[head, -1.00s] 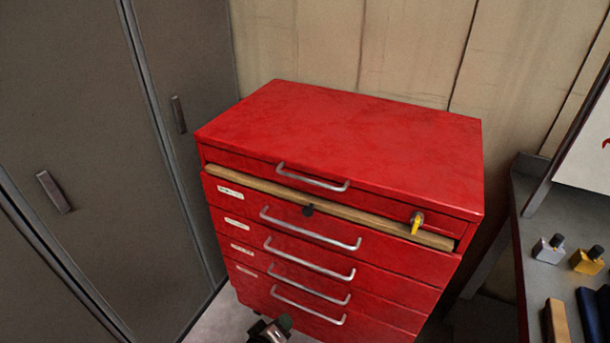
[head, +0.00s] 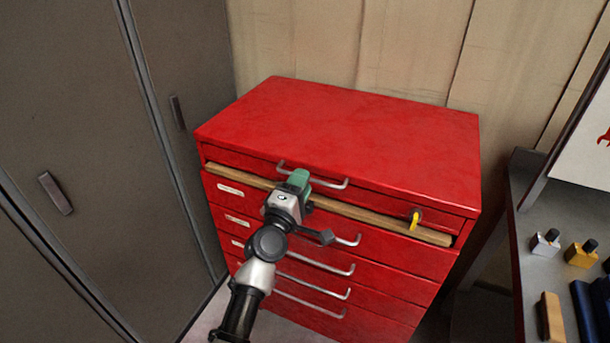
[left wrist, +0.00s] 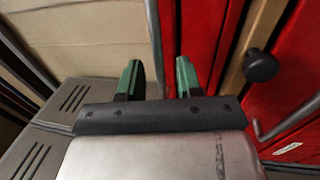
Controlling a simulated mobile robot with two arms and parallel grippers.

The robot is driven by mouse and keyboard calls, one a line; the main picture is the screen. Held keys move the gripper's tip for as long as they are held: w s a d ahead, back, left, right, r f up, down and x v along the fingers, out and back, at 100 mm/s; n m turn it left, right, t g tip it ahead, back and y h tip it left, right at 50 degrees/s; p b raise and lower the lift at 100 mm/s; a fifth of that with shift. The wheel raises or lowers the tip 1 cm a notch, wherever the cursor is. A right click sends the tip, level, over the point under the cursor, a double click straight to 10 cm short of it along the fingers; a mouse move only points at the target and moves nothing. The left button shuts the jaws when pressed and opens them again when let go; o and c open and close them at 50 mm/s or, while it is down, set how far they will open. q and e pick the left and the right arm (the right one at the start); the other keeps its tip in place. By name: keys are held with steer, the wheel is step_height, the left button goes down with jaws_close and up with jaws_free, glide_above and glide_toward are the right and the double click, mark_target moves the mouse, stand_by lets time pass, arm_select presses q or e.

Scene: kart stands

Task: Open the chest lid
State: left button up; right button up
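The red chest (head: 340,125) stands against the wall with its flat lid down. A silver lid handle (head: 335,184) is on the front of its top section. My left gripper (head: 299,178) is in front of this handle and hides part of it. In the left wrist view the green fingers (left wrist: 160,78) are apart with nothing clearly held. A thin grey bar runs between them in that picture; I cannot tell whether it is the handle or an edge, or whether anything touches. My right gripper is not in view.
A wooden strip (head: 350,212) crosses the chest front below the top section, with a yellow key (head: 415,219) at its right. Drawers with silver handles are below. Grey lockers (head: 70,120) stand left; a bench (head: 535,250) with small bottles stands right.

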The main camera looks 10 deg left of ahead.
arm_select(q)
steer(key=shift+x, duration=1.1)
jaws_close()
